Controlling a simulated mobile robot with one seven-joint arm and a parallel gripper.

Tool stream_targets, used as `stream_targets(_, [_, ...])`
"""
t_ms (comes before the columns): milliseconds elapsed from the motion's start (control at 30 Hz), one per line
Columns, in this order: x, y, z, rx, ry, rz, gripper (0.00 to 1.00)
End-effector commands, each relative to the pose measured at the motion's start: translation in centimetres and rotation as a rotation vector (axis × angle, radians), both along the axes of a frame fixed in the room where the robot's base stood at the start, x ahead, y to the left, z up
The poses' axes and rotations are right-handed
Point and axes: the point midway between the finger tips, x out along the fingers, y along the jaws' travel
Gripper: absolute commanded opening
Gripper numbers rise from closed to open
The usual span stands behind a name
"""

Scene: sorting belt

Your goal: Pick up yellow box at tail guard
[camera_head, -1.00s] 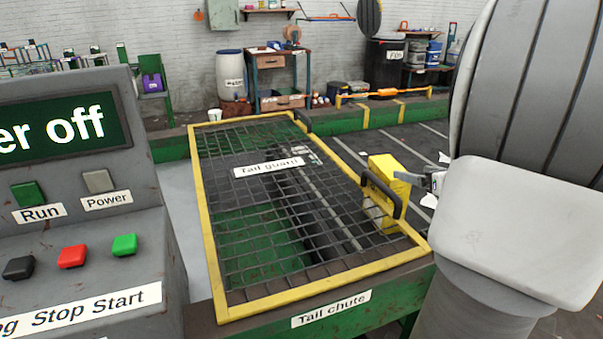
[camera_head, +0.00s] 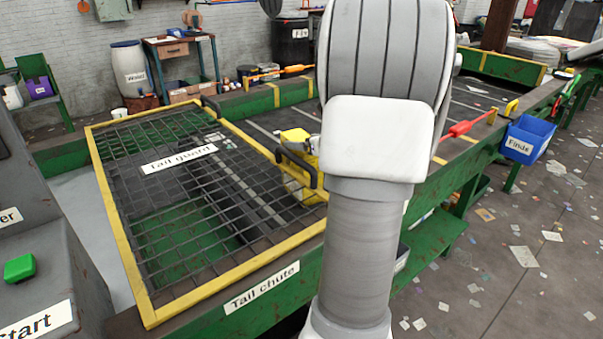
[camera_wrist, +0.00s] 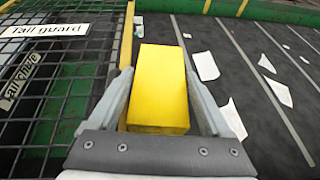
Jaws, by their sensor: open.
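The yellow box (camera_wrist: 160,88) stands between the two fingers of my gripper (camera_wrist: 160,103) in the wrist view. The fingers are open, one on each side of it; I cannot tell whether either touches it. The guard is a yellow-framed black mesh, lying down over the chute. It also shows at the left of the wrist view (camera_wrist: 127,35).
Pale paper scraps (camera_wrist: 206,66) lie on the dark belt right of the box. A blue bin (camera_head: 527,138) hangs on the belt's near side. The tail chute's green side (camera_head: 225,315) runs along the front.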

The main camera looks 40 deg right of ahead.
Motion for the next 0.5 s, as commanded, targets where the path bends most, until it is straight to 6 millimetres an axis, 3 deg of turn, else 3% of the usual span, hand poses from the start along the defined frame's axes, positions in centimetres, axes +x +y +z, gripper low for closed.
stream_targets(67, [-0.03, 0.01, 0.01, 0.0, 0.0, 0.0, 0.81])
stream_targets(500, [-0.06, 0.0, 0.01, 0.0, 0.0, 0.0, 0.01])
